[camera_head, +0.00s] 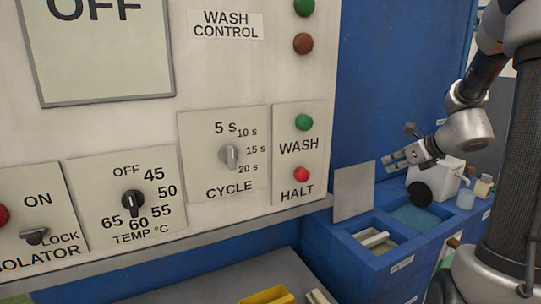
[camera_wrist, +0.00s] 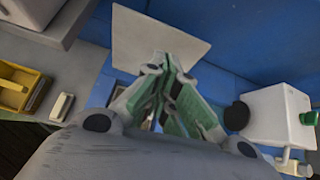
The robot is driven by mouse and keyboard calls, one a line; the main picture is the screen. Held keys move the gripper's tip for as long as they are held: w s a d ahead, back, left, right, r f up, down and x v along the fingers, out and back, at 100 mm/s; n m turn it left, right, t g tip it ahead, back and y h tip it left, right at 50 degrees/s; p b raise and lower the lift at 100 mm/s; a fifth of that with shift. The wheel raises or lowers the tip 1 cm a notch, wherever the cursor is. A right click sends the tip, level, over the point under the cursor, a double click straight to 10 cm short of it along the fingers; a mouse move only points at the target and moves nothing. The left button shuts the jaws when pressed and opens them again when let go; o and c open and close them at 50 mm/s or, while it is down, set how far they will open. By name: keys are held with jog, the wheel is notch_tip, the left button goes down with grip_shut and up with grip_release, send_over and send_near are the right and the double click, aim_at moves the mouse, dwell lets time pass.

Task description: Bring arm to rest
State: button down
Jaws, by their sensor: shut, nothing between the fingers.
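My gripper (camera_head: 390,161) is at the right in the head view, at the end of my bent arm, pointing left. It is above the blue bench, close to an upright grey plate. In the wrist view my gripper (camera_wrist: 165,65) has its green-padded fingers together, with nothing held between them. The grey plate (camera_head: 354,191) stands just left of and below the fingertips; it also shows behind them in the wrist view (camera_wrist: 185,35). I cannot tell whether the fingers touch it.
The control panel (camera_head: 70,130) with knobs and buttons fills the left. The blue bench (camera_head: 350,262) has open compartments. A white box (camera_head: 452,172) with a black disc (camera_head: 420,194) stands on it, beside small containers (camera_head: 483,187). A yellow tray (camera_head: 267,296) lies low in front.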

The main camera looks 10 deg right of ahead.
jog(key=s+a+n+g+h, duration=0.1)
jog(key=s+a+n+g, duration=0.25)
jog(key=s+n, duration=0.75)
jog(key=s+a+n+g, duration=0.2)
jog(key=s+n+g, duration=0.2)
jog(key=s+n, duration=0.75)
jog(key=s+a+r+n+t+h, duration=0.2)
jog(key=s+r+n, duration=0.3)
jog(key=n, duration=0.3)
jog(key=shift+s+a+r+h, duration=0.15)
jog(key=shift+s+a+h, duration=0.2)
jog(key=shift+a+h, duration=0.1)
jog(key=c, duration=2.2)
grip_release()
